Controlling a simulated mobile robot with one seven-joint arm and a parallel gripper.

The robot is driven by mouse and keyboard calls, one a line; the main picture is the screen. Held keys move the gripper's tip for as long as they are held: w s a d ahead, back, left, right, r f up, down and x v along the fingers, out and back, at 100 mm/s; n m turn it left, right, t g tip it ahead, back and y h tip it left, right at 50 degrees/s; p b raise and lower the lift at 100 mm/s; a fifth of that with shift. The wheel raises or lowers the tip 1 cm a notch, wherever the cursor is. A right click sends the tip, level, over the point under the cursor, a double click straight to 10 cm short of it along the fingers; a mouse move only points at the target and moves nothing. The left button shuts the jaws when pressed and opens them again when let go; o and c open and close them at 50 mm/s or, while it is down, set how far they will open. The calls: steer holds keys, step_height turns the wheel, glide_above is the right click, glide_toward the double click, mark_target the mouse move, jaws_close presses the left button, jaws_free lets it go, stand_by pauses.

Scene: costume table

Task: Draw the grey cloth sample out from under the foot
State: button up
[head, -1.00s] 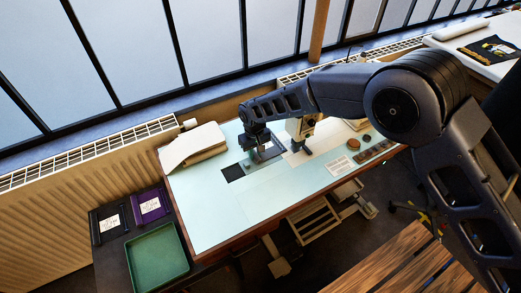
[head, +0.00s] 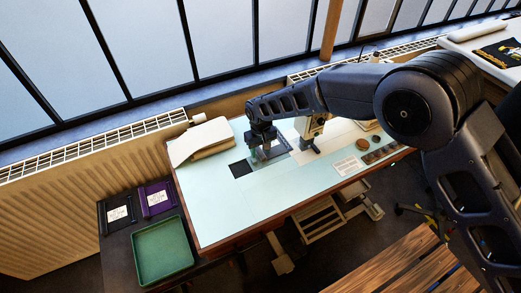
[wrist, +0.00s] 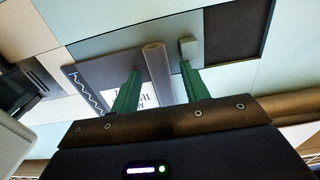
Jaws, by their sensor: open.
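The grey cloth sample (wrist: 92,75) lies on the pale table by the sewing machine (head: 310,128). In the wrist view it has a zigzag stitch along one edge, a white label (wrist: 128,97) and a grey-brown raised bar (wrist: 155,62) along its side. My gripper (wrist: 160,69) is open, its green fingers on either side of the bar with visible gaps. In the head view my gripper (head: 265,148) is low over the sample. I cannot make out the foot clearly or how the cloth sits under it.
A dark square (head: 240,169) lies left of the sample. A cream covered object (head: 203,140) stands at the table's left end. A green tray (head: 163,250) and black and purple labelled pieces (head: 156,198) are on a lower side table.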

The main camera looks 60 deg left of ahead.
step_height(320, 180, up, 11)
steer(key=shift+f, duration=0.15)
stand_by(0.4)
stand_by(0.5)
